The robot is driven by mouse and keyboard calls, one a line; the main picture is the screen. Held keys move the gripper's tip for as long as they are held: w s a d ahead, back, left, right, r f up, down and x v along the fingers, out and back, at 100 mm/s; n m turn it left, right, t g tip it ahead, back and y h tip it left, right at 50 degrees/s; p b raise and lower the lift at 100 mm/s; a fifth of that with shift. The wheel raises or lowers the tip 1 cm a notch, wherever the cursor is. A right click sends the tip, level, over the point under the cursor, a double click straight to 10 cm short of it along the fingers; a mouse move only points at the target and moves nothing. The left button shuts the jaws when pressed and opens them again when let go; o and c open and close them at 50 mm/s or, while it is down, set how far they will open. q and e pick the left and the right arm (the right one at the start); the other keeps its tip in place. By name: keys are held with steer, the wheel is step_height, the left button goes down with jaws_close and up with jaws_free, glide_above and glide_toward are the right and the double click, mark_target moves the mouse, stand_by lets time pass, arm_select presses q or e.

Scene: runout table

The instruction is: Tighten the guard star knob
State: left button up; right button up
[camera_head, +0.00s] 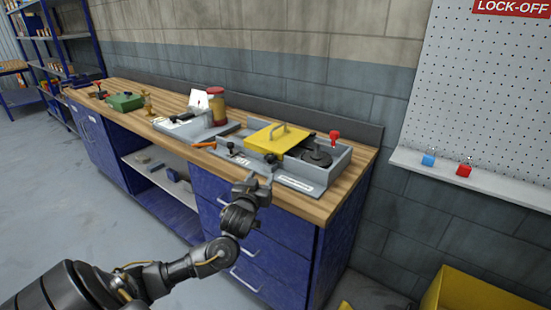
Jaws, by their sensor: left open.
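A grey machine (345,165) with a yellow guard (268,138) sits at the right end of the wooden bench. The guard has an arched handle on top. A small dark knob (231,147) stands left of the guard, and another dark knob (270,158) is at its front edge. They are too small to tell which is the star knob. A dark disc (317,156) and a red knob (334,136) are right of the guard. My left gripper (259,181) is open and empty, in front of the machine near the bench edge, apart from the knobs. My right gripper is out of view.
Left along the bench (340,195) are an orange-handled tool (204,145), a red-lidded jar (216,106) on a grey unit, a brass piece (148,104) and a green box (126,102). A pegboard (480,90) with a ledge is at right. Floor at left is clear.

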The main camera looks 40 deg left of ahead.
mark_target(269, 160)
arm_select(q)
steer(key=p+x, duration=0.1)
steer(key=x, duration=0.9)
steer(key=shift+w+a+r, duration=0.1)
steer(key=shift+w+a, duration=0.05)
steer(key=shift+a, duration=0.05)
steer(key=c, duration=0.7)
